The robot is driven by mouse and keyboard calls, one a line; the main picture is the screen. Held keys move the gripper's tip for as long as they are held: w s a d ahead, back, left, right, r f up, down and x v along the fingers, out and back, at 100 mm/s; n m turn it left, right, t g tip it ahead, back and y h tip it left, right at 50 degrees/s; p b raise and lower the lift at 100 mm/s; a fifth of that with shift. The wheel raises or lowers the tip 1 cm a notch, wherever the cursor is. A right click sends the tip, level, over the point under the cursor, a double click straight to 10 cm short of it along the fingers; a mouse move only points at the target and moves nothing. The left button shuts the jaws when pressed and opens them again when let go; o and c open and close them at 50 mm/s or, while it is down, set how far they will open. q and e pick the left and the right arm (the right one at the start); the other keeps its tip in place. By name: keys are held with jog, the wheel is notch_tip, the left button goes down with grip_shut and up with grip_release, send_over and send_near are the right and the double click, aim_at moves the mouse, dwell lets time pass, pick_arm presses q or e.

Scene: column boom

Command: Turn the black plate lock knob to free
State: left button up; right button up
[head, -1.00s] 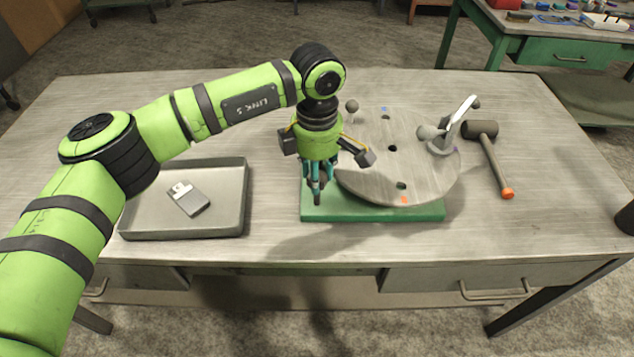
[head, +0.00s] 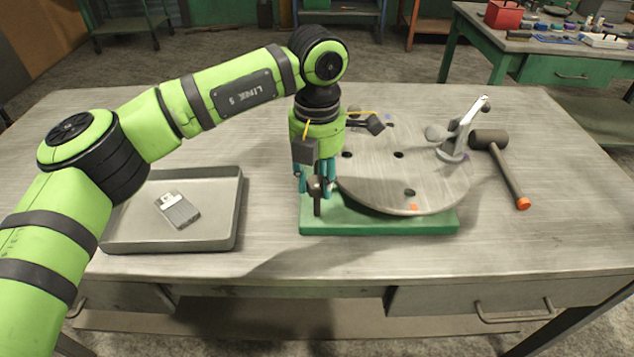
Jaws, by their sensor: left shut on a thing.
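The black plate lock knob (head: 317,196) is at the left front of the green base (head: 380,226), beside the round grey plate (head: 440,188). My left gripper (head: 316,186) points straight down over it, with its teal fingers shut around the knob. The fingers hide part of the knob, and I cannot read its lock position. The plate lies flat on the base, with several dark holes, an orange mark near its front edge and a blue mark at the back. My right gripper is out of view.
A grey clamp-like handle (head: 462,133) rises from the plate's right side. A mallet (head: 505,172) with an orange-tipped handle lies to the right. A grey tray (head: 235,212) holding a small metal-and-grey item (head: 179,210) stands at the left. The front of the table is clear.

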pick_arm(q)
jog(key=shift+f+n, duration=0.1)
jog(key=shift+n, duration=0.4)
jog(key=o, duration=1.1)
jog(key=shift+o, duration=0.2)
notch_tip(320, 180, up, 12)
